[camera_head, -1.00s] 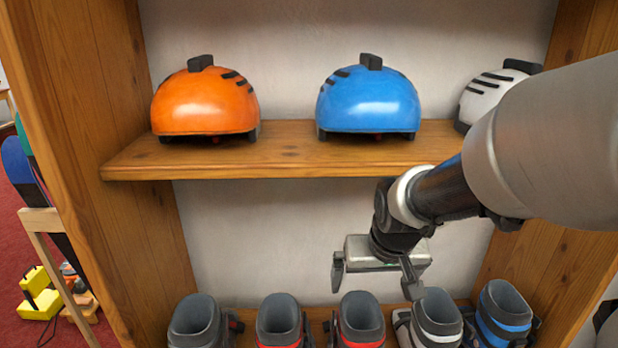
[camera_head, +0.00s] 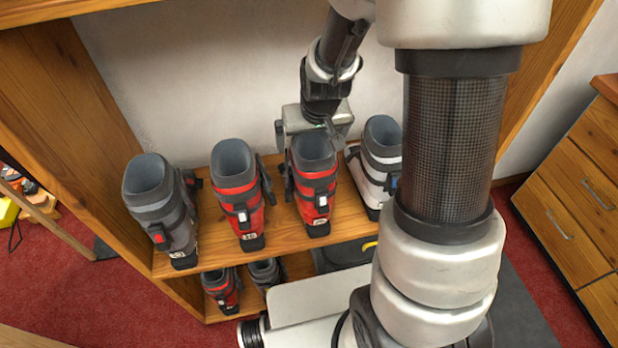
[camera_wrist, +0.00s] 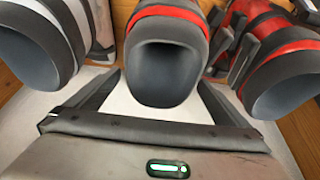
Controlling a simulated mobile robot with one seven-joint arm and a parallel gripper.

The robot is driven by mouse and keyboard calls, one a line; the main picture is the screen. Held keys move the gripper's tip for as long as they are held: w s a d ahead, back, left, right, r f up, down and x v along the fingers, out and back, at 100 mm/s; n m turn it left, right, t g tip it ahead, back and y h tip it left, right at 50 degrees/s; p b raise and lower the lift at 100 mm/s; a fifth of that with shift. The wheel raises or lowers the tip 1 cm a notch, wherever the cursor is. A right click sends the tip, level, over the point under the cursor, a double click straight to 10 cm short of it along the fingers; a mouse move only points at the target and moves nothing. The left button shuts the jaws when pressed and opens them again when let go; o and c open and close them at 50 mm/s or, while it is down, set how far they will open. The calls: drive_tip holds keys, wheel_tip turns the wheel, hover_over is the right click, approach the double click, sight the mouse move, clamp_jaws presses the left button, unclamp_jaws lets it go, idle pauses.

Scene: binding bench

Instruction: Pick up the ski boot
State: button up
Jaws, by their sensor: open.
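Several ski boots stand upright in a row on a wooden shelf. My gripper (camera_head: 310,147) is open, just above and behind the top of the red and black ski boot (camera_head: 316,188), third from the left. In the wrist view my gripper's fingers (camera_wrist: 160,82) lie to either side of that boot's dark grey cuff (camera_wrist: 162,70), with no clear contact. Its lower part is hidden there. The task does not say which boot it names.
A second red boot (camera_head: 239,200) and a grey boot (camera_head: 163,210) stand to the left, a white boot (camera_head: 376,160) close to the right. Smaller boots (camera_head: 222,288) sit on a lower shelf. Wooden side panels flank the row; a drawer cabinet (camera_head: 575,200) stands at right.

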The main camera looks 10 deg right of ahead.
drive_tip(key=shift+w+f, duration=0.15)
drive_tip(key=shift+f, duration=0.15)
drive_tip(key=c, duration=2)
drive_tip(key=shift+w+r, duration=0.1)
drive_tip(key=shift+r, duration=0.05)
drive_tip(key=shift+c, duration=0.5)
